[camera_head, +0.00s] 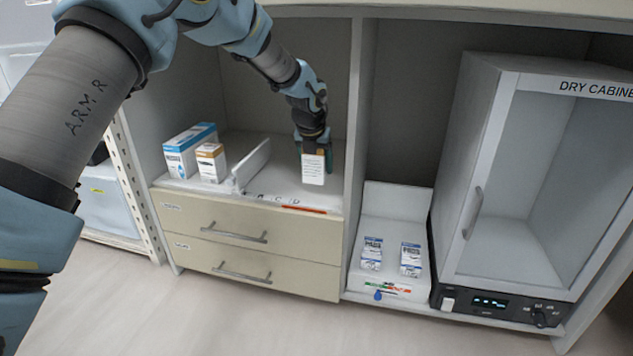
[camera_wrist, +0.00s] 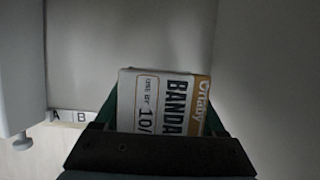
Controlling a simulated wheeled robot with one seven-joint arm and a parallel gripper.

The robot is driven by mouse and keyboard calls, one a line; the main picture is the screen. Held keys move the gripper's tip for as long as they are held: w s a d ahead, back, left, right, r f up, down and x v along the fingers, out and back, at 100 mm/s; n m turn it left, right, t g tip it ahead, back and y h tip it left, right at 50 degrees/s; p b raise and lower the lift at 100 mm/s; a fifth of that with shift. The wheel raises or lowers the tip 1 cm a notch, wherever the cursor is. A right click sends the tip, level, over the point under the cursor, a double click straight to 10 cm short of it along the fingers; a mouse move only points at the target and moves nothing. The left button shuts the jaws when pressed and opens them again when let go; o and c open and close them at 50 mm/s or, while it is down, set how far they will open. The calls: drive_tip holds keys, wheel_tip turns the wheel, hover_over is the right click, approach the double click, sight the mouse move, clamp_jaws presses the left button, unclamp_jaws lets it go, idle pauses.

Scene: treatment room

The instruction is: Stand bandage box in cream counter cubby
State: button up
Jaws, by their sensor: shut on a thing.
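My gripper (camera_head: 312,142) is shut on the bandage box (camera_head: 313,168), a small white box with a tan band. In the head view it is inside the cream counter cubby (camera_head: 240,88), toward its right side, above or at the cubby floor; I cannot tell whether it touches. In the wrist view the bandage box (camera_wrist: 165,100) shows "BANDA" lettering and sits between the green fingers of my gripper (camera_wrist: 165,122). Its lower part is hidden by the gripper there.
A blue-white box (camera_head: 183,152) and a smaller tan-topped box (camera_head: 211,163) stand left of a white divider (camera_head: 252,166). A red-orange strip (camera_head: 304,209) lies at the front edge. Right are small boxes (camera_head: 372,253) on a white stand and a dry cabinet (camera_head: 530,190).

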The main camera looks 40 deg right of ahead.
wheel_tip(320, 180, down, 4)
drive_tip(key=shift+r+b, duration=0.1)
drive_tip(key=shift+b, duration=0.55)
drive_tip(key=shift+r, duration=0.1)
drive_tip(key=o, duration=1.5)
drive_tip(key=shift+o, duration=0.2)
drive_tip(key=p+v, duration=0.4)
drive_tip(key=v, duration=0.8)
drive_tip(key=shift+w, duration=0.15)
